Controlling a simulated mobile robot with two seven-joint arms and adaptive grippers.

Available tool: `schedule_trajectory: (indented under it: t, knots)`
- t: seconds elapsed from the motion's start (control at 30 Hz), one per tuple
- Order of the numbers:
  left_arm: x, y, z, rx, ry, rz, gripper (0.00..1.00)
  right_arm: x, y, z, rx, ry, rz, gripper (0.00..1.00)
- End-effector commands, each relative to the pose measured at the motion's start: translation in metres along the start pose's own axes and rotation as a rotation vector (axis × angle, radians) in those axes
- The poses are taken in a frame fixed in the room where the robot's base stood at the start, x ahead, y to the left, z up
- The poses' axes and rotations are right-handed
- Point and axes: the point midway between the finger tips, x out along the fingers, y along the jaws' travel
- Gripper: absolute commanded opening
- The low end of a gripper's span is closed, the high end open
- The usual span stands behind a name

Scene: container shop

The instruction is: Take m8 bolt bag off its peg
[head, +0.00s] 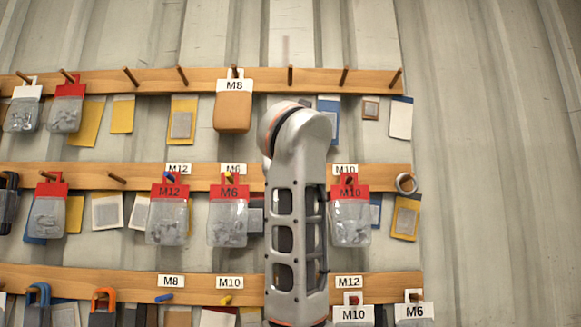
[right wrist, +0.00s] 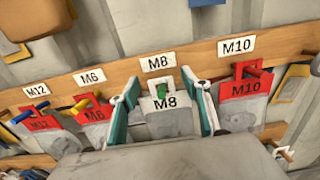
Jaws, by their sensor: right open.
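The M8 bolt bag (right wrist: 166,125) is a clear pouch with a white M8 header. In the right wrist view it hangs on a green peg (right wrist: 161,91), below a white M8 label (right wrist: 158,63) on the wooden rail. My right gripper (right wrist: 159,80) is open, with one teal-padded finger on each side of the header. Whether the fingers touch the bag I cannot tell. The bag's lower end is hidden by the gripper body. In the head view my own arm covers this bag and the right gripper. My left gripper is in neither view.
Close on either side hang a red-headed M6 bag (right wrist: 96,118) and a red-headed M10 bag (right wrist: 244,97). A brown pouch with another white M8 header (head: 233,112) hangs on the upper rail. Bare corrugated wall (head: 490,170) lies to the right.

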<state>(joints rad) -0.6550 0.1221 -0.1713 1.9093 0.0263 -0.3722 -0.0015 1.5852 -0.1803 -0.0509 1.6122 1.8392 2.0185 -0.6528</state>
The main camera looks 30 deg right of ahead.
Motion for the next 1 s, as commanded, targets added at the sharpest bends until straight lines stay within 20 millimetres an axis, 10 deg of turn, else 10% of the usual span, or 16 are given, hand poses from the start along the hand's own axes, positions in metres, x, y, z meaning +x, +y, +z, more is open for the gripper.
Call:
schedule_trajectory:
  t: [0.27, 0.47, 1.0]
  knots:
    - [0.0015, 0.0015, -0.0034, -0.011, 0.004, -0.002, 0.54, 0.0018, -0.0002, -0.0003, -0.001, 0.0, -0.001, 0.47]
    - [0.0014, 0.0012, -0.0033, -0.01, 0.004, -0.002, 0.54, 0.0017, -0.0002, -0.0003, 0.0, 0.0, -0.001, 0.03]
    - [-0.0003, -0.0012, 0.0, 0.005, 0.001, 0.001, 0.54, 0.0014, -0.0006, 0.0063, 0.0, -0.001, -0.001, 0.03]
